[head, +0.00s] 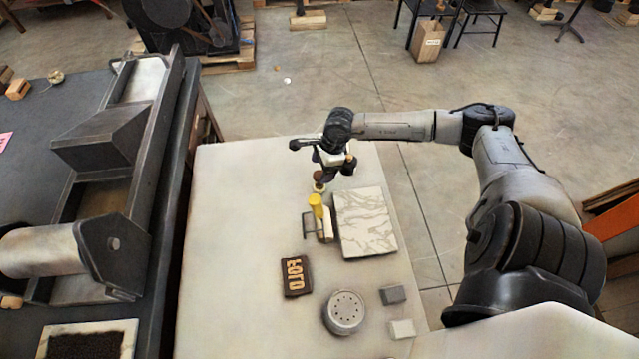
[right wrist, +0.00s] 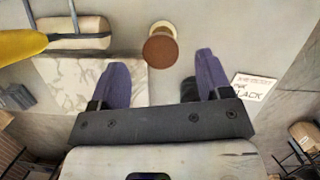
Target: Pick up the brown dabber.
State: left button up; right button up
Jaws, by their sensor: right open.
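The brown dabber (head: 319,180) stands on the pale table (head: 230,220), toward its far end. It has a round brown top and a paler base. My right gripper (head: 326,172) is above and close to it, partly covering it in the head view. In the right wrist view, the two dark fingers (right wrist: 161,70) are spread wide with nothing held between them. The dabber (right wrist: 160,50) shows just beyond the fingertips, about midway between them. I cannot tell whether either finger touches it. My left gripper is not in view.
A yellow-handled roller (head: 316,205) and a marbled slab (head: 366,222) lie on the near side of the dabber. A letter block (head: 296,276), round tin (head: 344,313) and two grey blocks (head: 393,294) are nearer. A lettered card (right wrist: 253,87) is beside the right finger.

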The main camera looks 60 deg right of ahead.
aim_at(320, 175)
jog(key=shift+x, duration=2.1)
jog(key=shift+c, duration=0.3)
jog(key=c, duration=0.9)
jog(key=shift+d, duration=0.1)
jog(key=shift+c, duration=0.2)
jog(key=shift+r, duration=0.15)
